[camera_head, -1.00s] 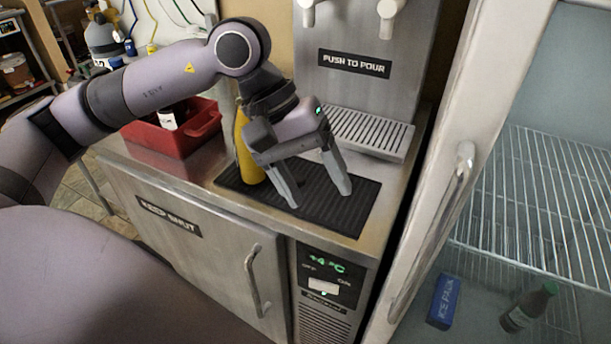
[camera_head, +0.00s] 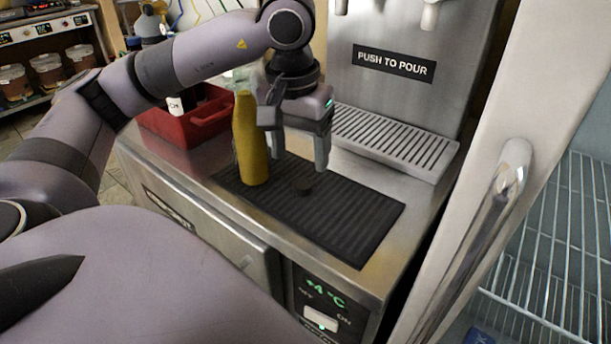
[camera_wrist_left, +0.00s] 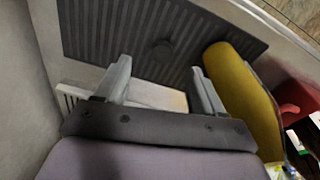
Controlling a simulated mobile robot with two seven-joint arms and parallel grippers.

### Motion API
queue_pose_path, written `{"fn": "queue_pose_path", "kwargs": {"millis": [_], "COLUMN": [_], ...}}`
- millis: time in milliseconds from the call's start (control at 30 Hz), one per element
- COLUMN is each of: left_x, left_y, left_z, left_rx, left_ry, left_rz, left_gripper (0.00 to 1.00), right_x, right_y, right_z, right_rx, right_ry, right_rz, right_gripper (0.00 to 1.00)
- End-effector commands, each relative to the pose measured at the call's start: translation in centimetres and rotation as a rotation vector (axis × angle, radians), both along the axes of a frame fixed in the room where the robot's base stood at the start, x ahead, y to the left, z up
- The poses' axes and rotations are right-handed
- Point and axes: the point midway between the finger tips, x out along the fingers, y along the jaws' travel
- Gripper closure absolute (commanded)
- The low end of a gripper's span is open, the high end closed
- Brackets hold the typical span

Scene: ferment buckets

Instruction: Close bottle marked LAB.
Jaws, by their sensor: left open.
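A yellow bottle (camera_head: 250,140) stands upright on the black ribbed mat (camera_head: 345,222); no LAB mark can be read on it. It also shows at the right of the left wrist view (camera_wrist_left: 243,95). A small dark round cap-like piece (camera_head: 302,185) lies on the mat to the right of the bottle, and in the left wrist view (camera_wrist_left: 162,52) it sits just beyond the gap between the fingers. My left gripper (camera_head: 298,161) is open and empty, pointing down above this piece, beside the bottle. My right gripper is out of view.
A red crate (camera_head: 190,128) with a dark, white-labelled bottle (camera_head: 175,106) stands left of the mat. A dispenser with a drip grille (camera_head: 395,140) is behind. The open fridge door with its handle (camera_head: 490,225) bounds the right. The mat's front right is clear.

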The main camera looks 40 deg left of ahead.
Motion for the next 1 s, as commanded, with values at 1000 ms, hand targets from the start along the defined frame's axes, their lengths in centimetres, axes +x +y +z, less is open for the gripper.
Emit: {"fn": "queue_pose_path", "kwargs": {"millis": [1000], "left_x": [1.5], "left_y": [1.1], "left_z": [-6.8], "left_rx": [-0.001], "left_ry": [0.002], "left_rz": [0.001], "left_gripper": [0.31], "right_x": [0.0], "right_y": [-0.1], "right_z": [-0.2], "right_rx": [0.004], "right_ry": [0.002], "right_rz": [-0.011], "right_gripper": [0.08]}}
